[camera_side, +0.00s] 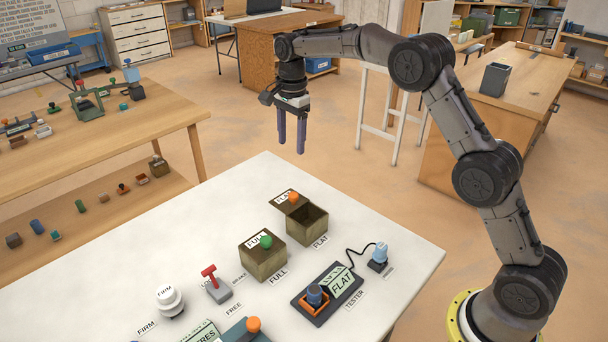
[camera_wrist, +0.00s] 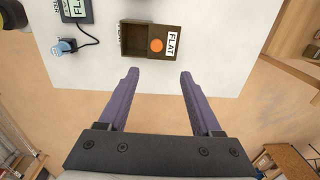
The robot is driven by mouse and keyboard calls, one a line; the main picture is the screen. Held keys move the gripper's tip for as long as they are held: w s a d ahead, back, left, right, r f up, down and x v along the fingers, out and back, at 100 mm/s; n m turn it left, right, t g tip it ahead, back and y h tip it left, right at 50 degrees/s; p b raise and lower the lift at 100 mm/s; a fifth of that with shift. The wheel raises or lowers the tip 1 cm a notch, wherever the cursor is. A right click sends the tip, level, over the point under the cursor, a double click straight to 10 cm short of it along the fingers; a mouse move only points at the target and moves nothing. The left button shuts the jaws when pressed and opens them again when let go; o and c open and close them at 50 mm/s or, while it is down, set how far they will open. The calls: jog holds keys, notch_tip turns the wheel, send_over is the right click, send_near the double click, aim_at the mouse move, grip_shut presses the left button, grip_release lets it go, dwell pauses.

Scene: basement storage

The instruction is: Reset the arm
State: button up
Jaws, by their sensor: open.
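My gripper (camera_side: 291,150) hangs pointing down beyond the far edge of the white table, apart from everything on it. In the wrist view my gripper (camera_wrist: 158,75) shows two purple fingers spread apart with nothing between them. The brown box labelled FLAT (camera_side: 307,227) stands nearest to it on the table, with its lid, which bears an orange knob, slid partly off and its inside showing. In the wrist view this box (camera_wrist: 137,40) lies ahead of the fingertips. The brown box labelled FULL (camera_side: 263,260) has its lid with a green knob on.
The white table (camera_side: 110,287) also holds a tester (camera_side: 329,290) reading FLAT with a dark piece in its orange-rimmed socket, a blue plug-like piece (camera_side: 379,256), a red-handled lever (camera_side: 214,284) and a white knob (camera_side: 168,299). A wooden bench (camera_side: 140,120) stands at left.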

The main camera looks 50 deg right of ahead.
jog(key=s+a+r+t, duration=0.1)
jog(key=s+r, duration=0.3)
jog(key=r, duration=0.3)
jog(key=s+r+t, duration=0.1)
jog(key=s+r, duration=0.3)
jog(key=r, duration=0.3)
jog(key=s+a+r+n+t, duration=0.1)
jog(key=s+r+n, duration=0.1)
jog(key=s, duration=0.4)
jog(key=s+a+r+n+t, duration=0.1)
jog(key=s+r+n, duration=0.15)
jog(key=s, duration=0.35)
jog(key=s+f+n+t, duration=0.1)
jog(key=s+f+n, duration=0.3)
jog(key=s, duration=0.9)
jog(key=s+f+n, duration=0.6)
jog(key=f+n, duration=0.2)
jog(key=n, duration=0.1)
jog(key=shift+s+a+f, duration=0.15)
jog(key=shift+s, duration=0.05)
